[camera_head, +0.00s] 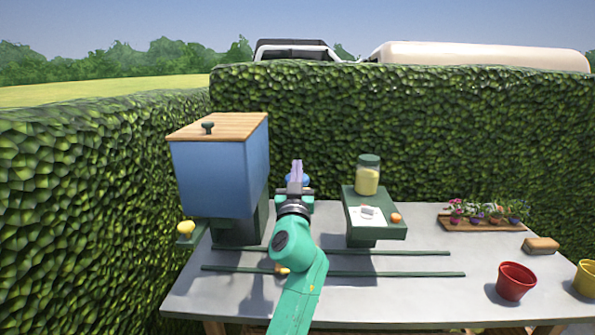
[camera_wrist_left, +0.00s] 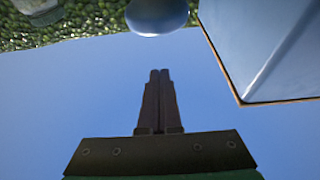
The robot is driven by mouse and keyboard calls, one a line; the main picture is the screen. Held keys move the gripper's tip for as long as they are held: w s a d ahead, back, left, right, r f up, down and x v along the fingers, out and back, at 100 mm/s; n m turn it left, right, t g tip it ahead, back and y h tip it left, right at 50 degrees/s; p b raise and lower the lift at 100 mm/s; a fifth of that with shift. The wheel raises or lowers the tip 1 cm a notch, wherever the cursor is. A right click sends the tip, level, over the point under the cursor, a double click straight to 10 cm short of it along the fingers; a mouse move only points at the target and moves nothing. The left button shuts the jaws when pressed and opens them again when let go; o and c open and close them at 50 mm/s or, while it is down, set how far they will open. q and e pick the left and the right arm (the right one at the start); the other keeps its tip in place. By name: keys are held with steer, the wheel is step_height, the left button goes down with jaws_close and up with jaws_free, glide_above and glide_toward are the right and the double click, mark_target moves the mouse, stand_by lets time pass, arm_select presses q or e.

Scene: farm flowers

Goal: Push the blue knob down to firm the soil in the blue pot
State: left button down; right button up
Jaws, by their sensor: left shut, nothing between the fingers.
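The blue knob (camera_head: 305,180) is mostly hidden behind my left gripper (camera_head: 297,165) in the head view. In the left wrist view the round blue knob (camera_wrist_left: 156,16) hangs in at the top edge, beyond the fingertips of my left gripper (camera_wrist_left: 159,73). The two fingers are pressed together and empty, with a visible gap in the picture between their tips and the knob. Whether they touch it cannot be told from the head view. The blue pot is not visible; my arm covers the area under the knob. My right gripper is out of view.
A blue hopper with a wooden lid (camera_head: 220,178) stands left of my gripper, also in the wrist view (camera_wrist_left: 270,45). A green stand (camera_head: 385,228) with a jar (camera_head: 368,175) is to the right. Dark rails (camera_head: 400,274) cross the table. A red pot (camera_head: 515,281) stands front right.

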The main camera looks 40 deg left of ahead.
arm_select(q)
steer(key=shift+w+a+f+b, duration=0.55)
steer(key=shift+w+a+f, duration=0.4)
steer(key=shift+w+f, duration=0.2)
steer(key=shift+f, duration=0.35)
steer(key=shift+s+f, duration=0.1)
steer(key=shift+d, duration=0.1)
